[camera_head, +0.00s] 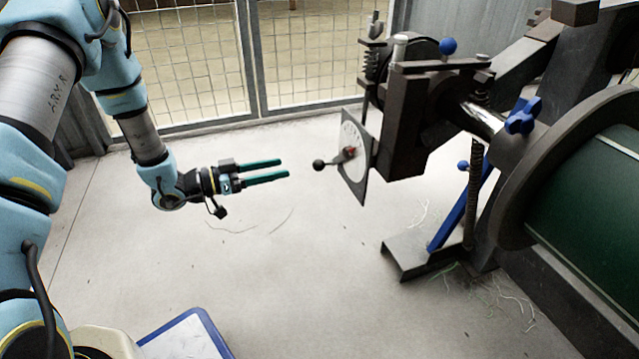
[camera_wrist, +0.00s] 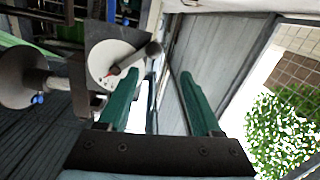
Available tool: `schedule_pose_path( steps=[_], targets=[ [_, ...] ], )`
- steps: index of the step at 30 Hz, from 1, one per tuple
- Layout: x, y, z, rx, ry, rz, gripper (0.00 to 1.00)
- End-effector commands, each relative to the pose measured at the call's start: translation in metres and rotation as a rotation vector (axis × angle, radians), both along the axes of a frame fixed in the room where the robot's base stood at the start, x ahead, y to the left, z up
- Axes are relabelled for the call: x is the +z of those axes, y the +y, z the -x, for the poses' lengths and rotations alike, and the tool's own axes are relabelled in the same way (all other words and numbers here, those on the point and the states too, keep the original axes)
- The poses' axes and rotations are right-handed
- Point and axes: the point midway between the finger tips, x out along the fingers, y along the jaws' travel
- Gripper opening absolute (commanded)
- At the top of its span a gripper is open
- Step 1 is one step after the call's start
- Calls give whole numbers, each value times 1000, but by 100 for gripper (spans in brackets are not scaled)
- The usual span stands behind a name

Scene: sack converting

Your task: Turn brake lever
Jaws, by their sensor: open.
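The brake lever (camera_head: 335,160) is a short arm with a dark ball knob and a red part at its pivot. It sticks out to the left from a pale round dial (camera_head: 351,151) on a dark square plate on the machine. My gripper (camera_head: 284,169) has two green fingers, open and empty, pointing at the lever from the left with a gap between them. In the wrist view the dial (camera_wrist: 108,62) is at upper left, and the lever's knob (camera_wrist: 153,48) shows above the gap between the fingers (camera_wrist: 158,85).
The dark machine frame (camera_head: 405,125) carries a large green roll (camera_head: 590,190) at right. Its foot (camera_head: 410,258) stands on the floor. A wire mesh fence (camera_head: 190,60) is behind. A blue-edged panel (camera_head: 190,335) is at the bottom. The floor below my gripper is mostly clear.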

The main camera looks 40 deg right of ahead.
Motion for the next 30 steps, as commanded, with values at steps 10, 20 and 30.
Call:
schedule_pose_path(
  steps=[10, 20, 30],
  targets=[
    [-11, -22, 19, -43, 24, 34, 66],
    [-12, -77, 40, -40, 23, 32, 66],
    [-9, -101, 49, -37, 24, 31, 66]
  ],
)
